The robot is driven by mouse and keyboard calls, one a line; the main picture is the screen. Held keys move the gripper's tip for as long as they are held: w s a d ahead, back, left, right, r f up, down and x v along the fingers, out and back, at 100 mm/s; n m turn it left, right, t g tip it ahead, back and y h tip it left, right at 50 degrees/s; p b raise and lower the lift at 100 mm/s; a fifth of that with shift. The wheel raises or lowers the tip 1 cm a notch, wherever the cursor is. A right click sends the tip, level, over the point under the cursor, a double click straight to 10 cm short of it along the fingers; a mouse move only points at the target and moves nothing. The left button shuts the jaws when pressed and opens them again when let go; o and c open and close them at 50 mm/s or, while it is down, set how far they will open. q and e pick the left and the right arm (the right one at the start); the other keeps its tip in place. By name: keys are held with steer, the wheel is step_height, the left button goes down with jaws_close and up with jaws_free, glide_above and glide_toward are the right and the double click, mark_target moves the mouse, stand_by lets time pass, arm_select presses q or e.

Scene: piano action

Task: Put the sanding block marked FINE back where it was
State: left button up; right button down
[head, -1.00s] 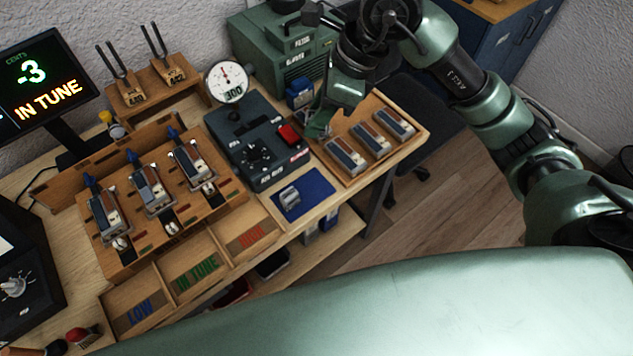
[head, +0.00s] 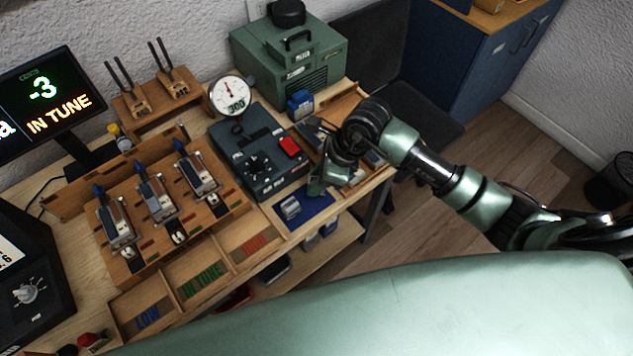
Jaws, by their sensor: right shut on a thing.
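My right gripper (head: 317,188) is low over the workbench, beside the right edge of the blue mat (head: 318,213). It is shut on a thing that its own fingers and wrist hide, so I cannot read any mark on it. A small grey block (head: 291,207) is on the left part of the mat. A blue block-like thing (head: 300,104) stands by the green machine. No FINE marking is legible in this view. My left gripper is not in view.
The dark control box (head: 246,160) with a red button is left of my right gripper. My right arm partly covers the wooden tray (head: 345,104). A wooden rack (head: 133,256) with several hammer pieces and labelled bins (head: 205,305) is at left. The green machine (head: 300,60) is behind.

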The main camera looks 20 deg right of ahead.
step_height(320, 180, down, 2)
steer(key=shift+f, duration=0.1)
steer(key=shift+f, duration=0.15)
steer(key=c, duration=1.1)
jaws_free()
